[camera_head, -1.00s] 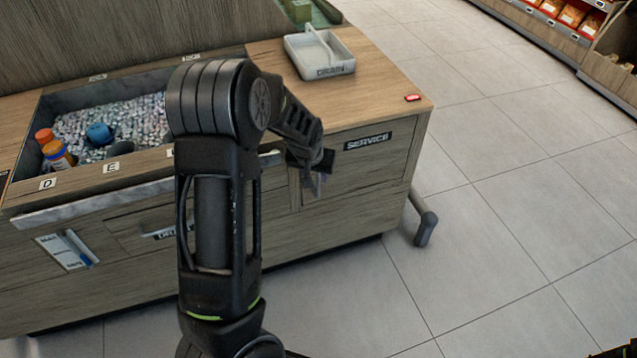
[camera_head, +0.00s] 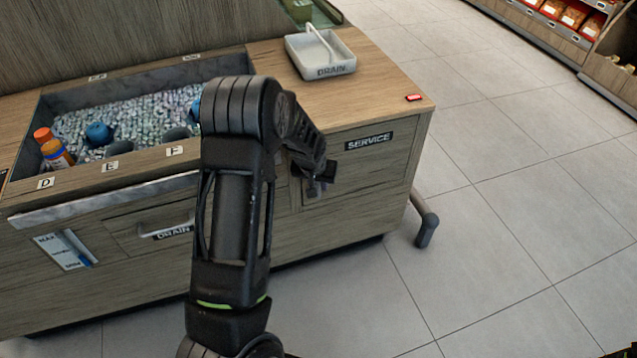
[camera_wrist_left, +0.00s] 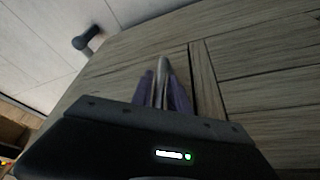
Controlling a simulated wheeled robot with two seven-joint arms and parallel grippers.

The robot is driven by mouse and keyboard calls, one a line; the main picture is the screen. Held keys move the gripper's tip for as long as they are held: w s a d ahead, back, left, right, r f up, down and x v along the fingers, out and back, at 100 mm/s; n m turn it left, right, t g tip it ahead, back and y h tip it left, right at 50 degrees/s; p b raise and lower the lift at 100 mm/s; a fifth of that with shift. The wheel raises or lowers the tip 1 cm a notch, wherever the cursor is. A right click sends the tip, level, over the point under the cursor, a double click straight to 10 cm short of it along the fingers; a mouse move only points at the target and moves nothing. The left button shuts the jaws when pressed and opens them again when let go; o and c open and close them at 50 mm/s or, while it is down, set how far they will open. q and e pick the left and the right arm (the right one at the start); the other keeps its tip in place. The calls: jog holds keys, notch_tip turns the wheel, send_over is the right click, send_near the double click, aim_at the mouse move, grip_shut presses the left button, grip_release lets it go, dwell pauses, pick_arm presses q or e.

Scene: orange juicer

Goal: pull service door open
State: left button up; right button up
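The service door (camera_head: 375,165) is the wooden panel at the right end of the counter front, under a black SERVICE label (camera_head: 368,141). It looks about flush with the counter; a small gap cannot be ruled out. My left gripper (camera_head: 319,182) is at the door's left side in the head view. In the left wrist view, its purple fingers (camera_wrist_left: 162,95) lie close on both sides of a pale metal handle (camera_wrist_left: 163,68) and appear shut on it. A narrow wooden strip with dark seams (camera_wrist_left: 204,80) runs beside them. My right gripper is not in view.
A white drain tray (camera_head: 321,55) and a small red item (camera_head: 413,98) stand on the counter top. A drain drawer (camera_head: 150,228) is to the left. The tiled floor (camera_head: 500,240) is clear.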

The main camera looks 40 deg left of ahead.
pick_arm(q)
grip_shut()
dwell(1.0)
